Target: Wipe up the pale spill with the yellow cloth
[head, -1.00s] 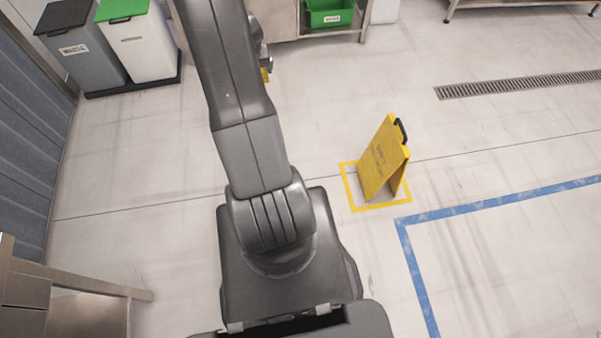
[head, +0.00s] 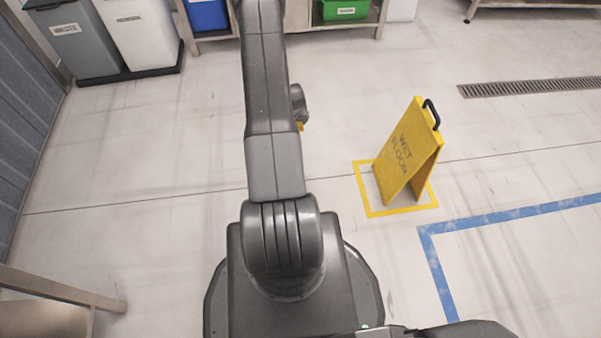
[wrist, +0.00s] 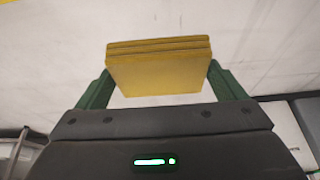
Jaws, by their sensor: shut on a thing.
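In the wrist view my gripper (wrist: 158,85) is shut on the folded yellow cloth (wrist: 160,72), with one green finger at each side of it. The cloth is held level, with pale floor beyond it. In the head view my arm hides most of the gripper, and only a small bit of yellow (head: 301,126) shows beside the arm's far end. I cannot make out the pale spill in either view.
A yellow wet floor sign (head: 409,152) stands on the floor right of my arm, inside a yellow taped square. Blue tape (head: 500,216) lies to its right. Bins (head: 140,35) and a shelf with a green crate (head: 343,9) stand at the back. A bench (head: 60,290) is at lower left.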

